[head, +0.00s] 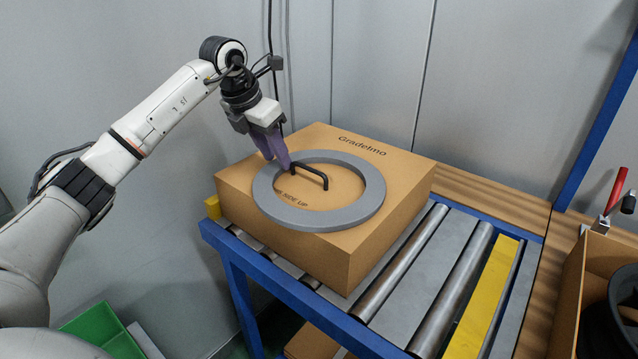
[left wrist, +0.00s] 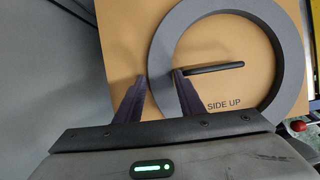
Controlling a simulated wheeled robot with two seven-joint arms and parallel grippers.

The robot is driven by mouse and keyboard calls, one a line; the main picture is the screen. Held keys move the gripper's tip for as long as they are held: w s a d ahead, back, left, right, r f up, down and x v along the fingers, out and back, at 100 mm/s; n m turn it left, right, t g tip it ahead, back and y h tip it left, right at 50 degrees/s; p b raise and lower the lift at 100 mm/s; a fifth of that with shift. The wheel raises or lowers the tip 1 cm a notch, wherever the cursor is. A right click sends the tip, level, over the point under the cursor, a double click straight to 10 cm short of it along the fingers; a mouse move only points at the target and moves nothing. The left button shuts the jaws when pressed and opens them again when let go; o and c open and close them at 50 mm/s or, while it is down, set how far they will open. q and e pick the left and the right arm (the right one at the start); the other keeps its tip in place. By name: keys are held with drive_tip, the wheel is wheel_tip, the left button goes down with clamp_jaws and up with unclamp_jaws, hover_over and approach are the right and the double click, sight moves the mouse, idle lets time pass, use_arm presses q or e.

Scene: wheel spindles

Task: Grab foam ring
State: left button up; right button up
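The grey foam ring (head: 364,209) lies flat on top of a cardboard box (head: 310,258). A black bar handle (head: 312,175) stands inside the ring's opening. My left gripper (head: 279,163) is over the ring's far left edge, with its purple fingers pointing down. In the left wrist view the fingers (left wrist: 160,80) are spread apart, one on each side of the ring's band (left wrist: 162,40). The inner finger is close to the handle's end (left wrist: 215,69); I cannot tell whether they touch. My right gripper is not in view.
The box sits on a roller conveyor (head: 400,265) with a blue frame and a yellow strip (head: 483,300). An open cardboard box (head: 572,290) with black parts and a red-handled clamp (head: 615,190) stand at right. A green bin (head: 95,330) is at lower left.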

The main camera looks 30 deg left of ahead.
use_arm(q)
drive_tip(key=shift+w+f, duration=0.2)
drive_tip(key=shift+f, duration=0.2)
drive_tip(key=c, duration=0.7)
